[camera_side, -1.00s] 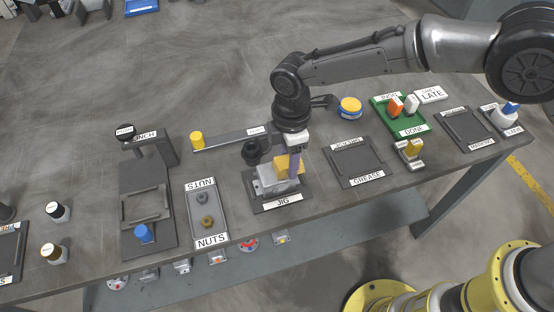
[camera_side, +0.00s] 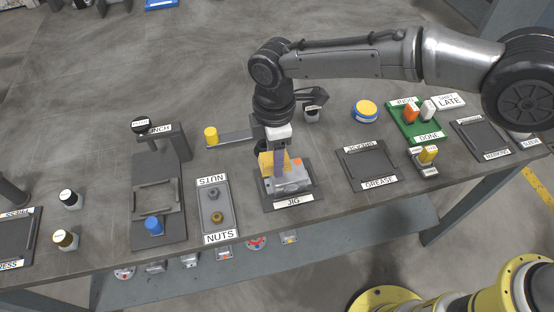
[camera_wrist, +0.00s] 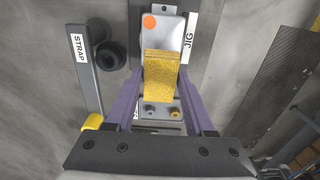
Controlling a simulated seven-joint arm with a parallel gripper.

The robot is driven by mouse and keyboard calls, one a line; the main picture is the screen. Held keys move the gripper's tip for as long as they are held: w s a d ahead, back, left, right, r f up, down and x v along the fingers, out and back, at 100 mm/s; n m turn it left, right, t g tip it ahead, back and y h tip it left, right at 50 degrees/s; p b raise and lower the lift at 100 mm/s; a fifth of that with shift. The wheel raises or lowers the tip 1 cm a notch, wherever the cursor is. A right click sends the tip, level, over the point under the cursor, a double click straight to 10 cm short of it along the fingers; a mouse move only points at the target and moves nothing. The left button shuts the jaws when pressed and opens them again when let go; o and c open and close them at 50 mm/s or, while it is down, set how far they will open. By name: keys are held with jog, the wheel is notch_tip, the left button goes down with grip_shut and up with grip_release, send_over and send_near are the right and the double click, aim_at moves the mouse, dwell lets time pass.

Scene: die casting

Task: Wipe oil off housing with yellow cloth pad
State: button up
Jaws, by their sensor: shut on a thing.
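The grey metal housing (camera_side: 293,181) sits in the dark jig (camera_side: 291,203) in the side view, with an orange round mark on its top. It also shows in the wrist view (camera_wrist: 166,40). My gripper (camera_side: 277,168) points down and is shut on the yellow cloth pad (camera_side: 266,162). The pad seems to touch the housing's top; exact contact is hidden. I cannot make out oil.
A strap arm (camera_side: 232,137) with a yellow knob stands behind the jig. The nuts tray (camera_side: 218,220) and punch press (camera_side: 160,195) are to the left. The grease plate (camera_side: 366,165) and green done tray (camera_side: 412,125) are to the right.

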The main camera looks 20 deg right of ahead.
jog(key=shift+r, duration=2.35)
